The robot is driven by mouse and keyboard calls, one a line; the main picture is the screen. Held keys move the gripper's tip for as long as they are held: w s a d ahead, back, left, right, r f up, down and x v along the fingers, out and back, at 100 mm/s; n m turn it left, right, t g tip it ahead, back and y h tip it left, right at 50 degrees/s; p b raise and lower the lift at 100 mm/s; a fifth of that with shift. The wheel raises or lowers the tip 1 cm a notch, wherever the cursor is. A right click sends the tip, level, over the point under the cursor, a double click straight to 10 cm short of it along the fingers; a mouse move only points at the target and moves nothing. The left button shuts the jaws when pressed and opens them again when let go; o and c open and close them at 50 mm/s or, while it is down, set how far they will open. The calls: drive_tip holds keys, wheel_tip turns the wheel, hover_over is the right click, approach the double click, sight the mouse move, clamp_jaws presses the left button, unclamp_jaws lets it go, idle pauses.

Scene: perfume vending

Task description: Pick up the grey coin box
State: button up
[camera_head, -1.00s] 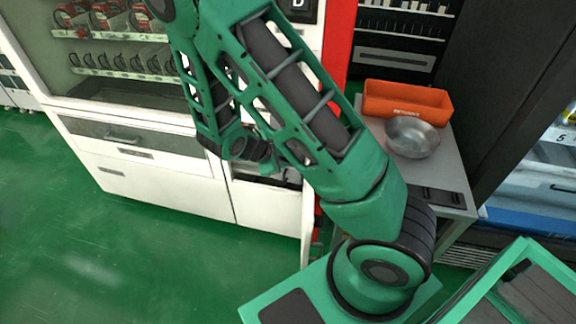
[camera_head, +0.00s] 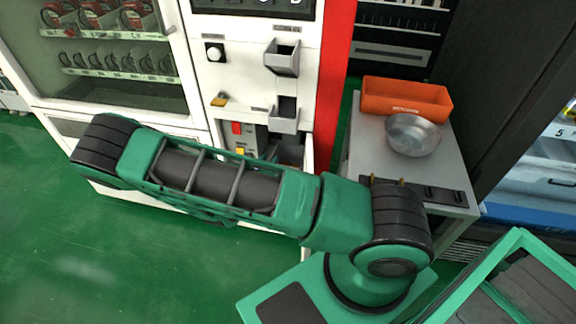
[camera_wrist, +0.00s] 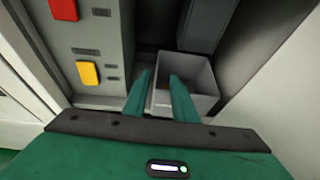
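The grey coin box (camera_wrist: 200,92) is an open-topped box in the wrist view, sitting inside the open lower compartment of the vending machine. My gripper (camera_wrist: 160,77) is open, its two green fingers apart at the left part of the box. The left finger lies on the outer left side of the box, and the right finger overlaps its inside. The box's left wall shows between the fingers. I cannot tell whether either finger touches it.
The white vending machine (camera_head: 225,65) has a red button (camera_wrist: 64,9) and a yellow button (camera_wrist: 87,73) left of the box. Compartment walls are close on both sides. A grey side table (camera_head: 365,150) holds an orange bin (camera_head: 407,98) and a metal bowl (camera_head: 412,135).

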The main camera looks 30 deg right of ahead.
drive_tip(key=x, duration=0.9)
drive_tip(key=shift+w+a+f, duration=0.15)
drive_tip(key=shift+w+a, duration=0.05)
drive_tip(key=shift+a, duration=0.05)
clamp_jaws()
idle(1.1)
